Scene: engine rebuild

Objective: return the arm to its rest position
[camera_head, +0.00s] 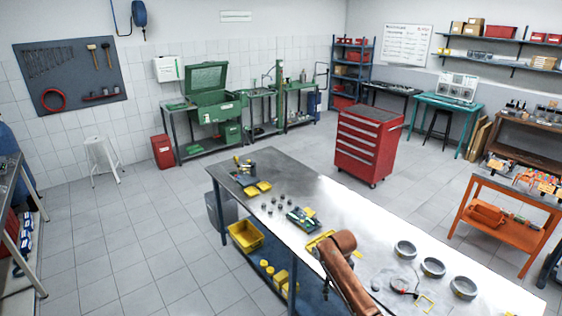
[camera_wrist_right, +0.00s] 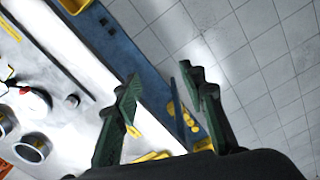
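My right arm (camera_head: 348,278), brown-orange, reaches in from the bottom of the head view. It stands over the near part of the long metal workbench (camera_head: 345,212). Its fingers cannot be made out clearly in the head view. In the right wrist view my right gripper (camera_wrist_right: 160,85) shows two dark green fingers, spread apart with nothing between them. They appear above the bench's edge, with the bench top on the left and floor on the right. My left gripper is in neither view.
Grey rings (camera_head: 433,267) and a red part with a cable (camera_head: 405,291) lie right of the arm. A green part (camera_head: 302,218) and a yellow tray (camera_head: 320,241) are beyond it. A yellow bin (camera_head: 245,235) sits below the bench's left edge.

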